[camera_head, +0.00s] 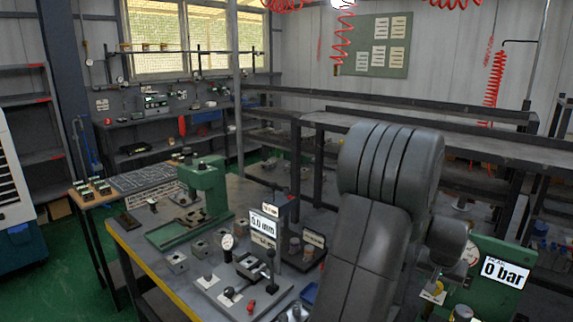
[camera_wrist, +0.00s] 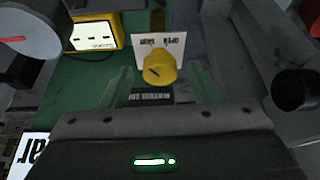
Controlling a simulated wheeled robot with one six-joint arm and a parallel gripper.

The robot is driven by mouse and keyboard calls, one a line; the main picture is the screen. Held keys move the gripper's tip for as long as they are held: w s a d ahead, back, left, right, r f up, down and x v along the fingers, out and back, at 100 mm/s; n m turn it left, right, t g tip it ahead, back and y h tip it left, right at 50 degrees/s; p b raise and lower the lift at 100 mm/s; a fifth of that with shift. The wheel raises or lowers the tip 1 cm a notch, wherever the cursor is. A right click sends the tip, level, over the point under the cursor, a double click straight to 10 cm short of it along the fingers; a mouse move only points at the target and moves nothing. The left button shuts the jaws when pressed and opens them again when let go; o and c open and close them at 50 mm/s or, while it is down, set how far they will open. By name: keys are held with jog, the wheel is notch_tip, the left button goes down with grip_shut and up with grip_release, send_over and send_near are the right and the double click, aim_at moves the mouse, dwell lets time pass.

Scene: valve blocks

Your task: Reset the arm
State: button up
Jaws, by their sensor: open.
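My arm bends over the right side of the bench in the head view, with its wrist end (camera_head: 445,243) beside a green test unit (camera_head: 480,262) that has a "0 bar" display (camera_head: 505,272). In the wrist view my gripper (camera_wrist: 162,80) is open, its two pale see-through fingers apart. A yellow knob (camera_wrist: 159,67) on a white label plate (camera_wrist: 172,44) shows between and beyond the fingers. I cannot tell whether they touch it; nothing appears held. The fingers are hard to make out in the head view.
The wrist view also shows a round gauge (camera_wrist: 25,28), a yellow box (camera_wrist: 95,35) and a dark round knob (camera_wrist: 294,90) close by. On the bench stand a green press (camera_head: 205,190), a "0.0 mm" display (camera_head: 264,222) and several small grey blocks.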

jog(key=shift+w+a+m+g+h+b, duration=0.1)
jog(key=shift+m+g+h+b, duration=0.25)
jog(key=shift+m, duration=0.9)
jog(key=shift+w+m+g+h+b, duration=0.1)
jog(key=shift+m+g+h+b, duration=0.2)
jog(key=shift+m, duration=0.95)
jog(key=v, duration=0.4)
